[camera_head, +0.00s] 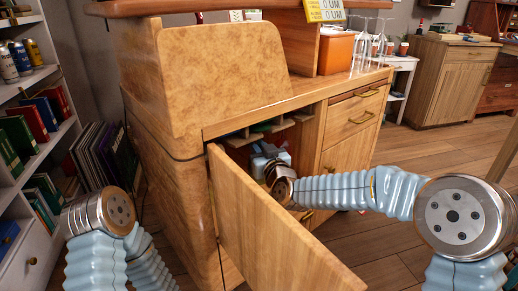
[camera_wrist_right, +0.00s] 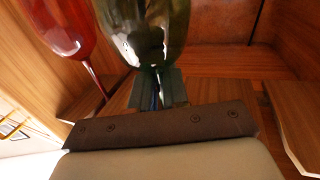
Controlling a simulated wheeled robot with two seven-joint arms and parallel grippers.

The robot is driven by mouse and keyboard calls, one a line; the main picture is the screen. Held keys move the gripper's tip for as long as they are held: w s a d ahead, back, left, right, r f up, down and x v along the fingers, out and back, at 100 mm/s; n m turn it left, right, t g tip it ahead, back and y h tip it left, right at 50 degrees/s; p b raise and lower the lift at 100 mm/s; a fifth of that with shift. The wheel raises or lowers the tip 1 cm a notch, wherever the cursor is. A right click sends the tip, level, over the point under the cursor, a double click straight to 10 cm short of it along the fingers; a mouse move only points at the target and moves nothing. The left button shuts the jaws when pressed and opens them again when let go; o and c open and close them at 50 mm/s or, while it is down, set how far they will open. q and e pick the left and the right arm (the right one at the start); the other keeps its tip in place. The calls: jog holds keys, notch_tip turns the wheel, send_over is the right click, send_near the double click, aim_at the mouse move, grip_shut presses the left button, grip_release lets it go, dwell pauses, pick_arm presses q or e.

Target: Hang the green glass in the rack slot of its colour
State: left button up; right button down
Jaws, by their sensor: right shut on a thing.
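The green glass (camera_wrist_right: 146,35) shows in the right wrist view, its bowl at the top and its stem running down between my fingers. My right gripper (camera_wrist_right: 157,88) is shut on that stem. In the head view my right gripper (camera_head: 268,152) is inside the open cabinet, just under the rack (camera_head: 281,124) below the counter; the glass cannot be made out clearly there. A red glass (camera_wrist_right: 62,25) is left of the green one in the wrist view, apart from it. The slot colours cannot be told. My left arm is at the lower left, its gripper out of view.
The cabinet's open door (camera_head: 262,225) stands in front of my right gripper. The counter (camera_head: 310,88) is above it, with an orange box (camera_head: 336,54) and several clear glasses (camera_head: 372,40) on top. A white bookshelf (camera_head: 50,140) stands at the left.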

jog(key=shift+w+a, duration=0.1)
jog(key=shift+w+a, duration=0.6)
jog(key=shift+w, duration=0.05)
dwell(0.3)
jog(key=c, duration=1.1)
grip_release()
jog(key=shift+o, duration=0.2)
jog(key=v, duration=1.3)
jog(key=shift+s+d, duration=0.2)
jog(key=shift+s, duration=0.2)
